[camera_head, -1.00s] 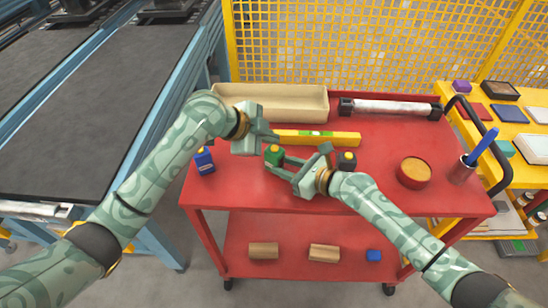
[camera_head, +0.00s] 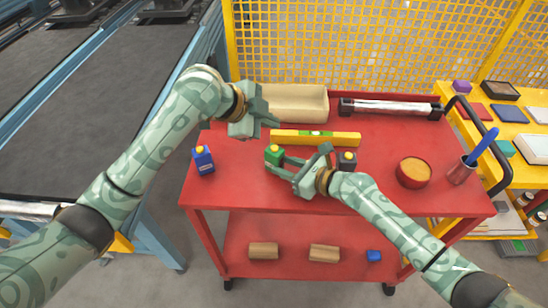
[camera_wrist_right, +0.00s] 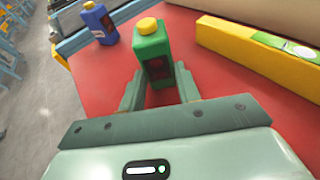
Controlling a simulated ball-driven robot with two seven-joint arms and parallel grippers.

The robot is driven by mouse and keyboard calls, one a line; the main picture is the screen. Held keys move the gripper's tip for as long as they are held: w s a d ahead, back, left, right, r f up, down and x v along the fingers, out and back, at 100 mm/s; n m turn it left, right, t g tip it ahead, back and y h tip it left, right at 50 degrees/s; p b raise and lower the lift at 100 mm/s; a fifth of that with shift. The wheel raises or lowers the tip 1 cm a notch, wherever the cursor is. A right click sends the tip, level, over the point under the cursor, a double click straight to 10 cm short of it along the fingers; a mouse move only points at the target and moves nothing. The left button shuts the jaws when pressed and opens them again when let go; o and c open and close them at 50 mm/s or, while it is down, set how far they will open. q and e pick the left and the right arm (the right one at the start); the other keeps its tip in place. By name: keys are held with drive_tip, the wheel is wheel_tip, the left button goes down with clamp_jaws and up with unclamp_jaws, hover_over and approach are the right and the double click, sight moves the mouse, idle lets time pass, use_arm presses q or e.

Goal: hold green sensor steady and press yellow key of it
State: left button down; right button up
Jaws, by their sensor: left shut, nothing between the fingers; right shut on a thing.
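The green sensor (camera_head: 273,156) stands upright on the red cart top, with its yellow key (camera_head: 274,148) on top. In the right wrist view the green sensor (camera_wrist_right: 153,56) sits between the fingers, its yellow key (camera_wrist_right: 147,25) uncovered. My right gripper (camera_head: 276,164) is shut on the green sensor from the right and front. My left gripper (camera_head: 274,122) is shut and empty, above and behind the sensor, apart from it.
A blue sensor (camera_head: 203,160) with a yellow key stands at left, and a dark one (camera_head: 346,162) right of my right gripper. A yellow level (camera_head: 340,138) and a beige tray (camera_head: 295,103) lie behind. A bowl (camera_head: 413,172) and a cup (camera_head: 461,172) stand right.

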drive_tip(key=o, duration=0.8)
drive_tip(key=shift+o, duration=0.2)
drive_tip(key=shift+d, duration=0.1)
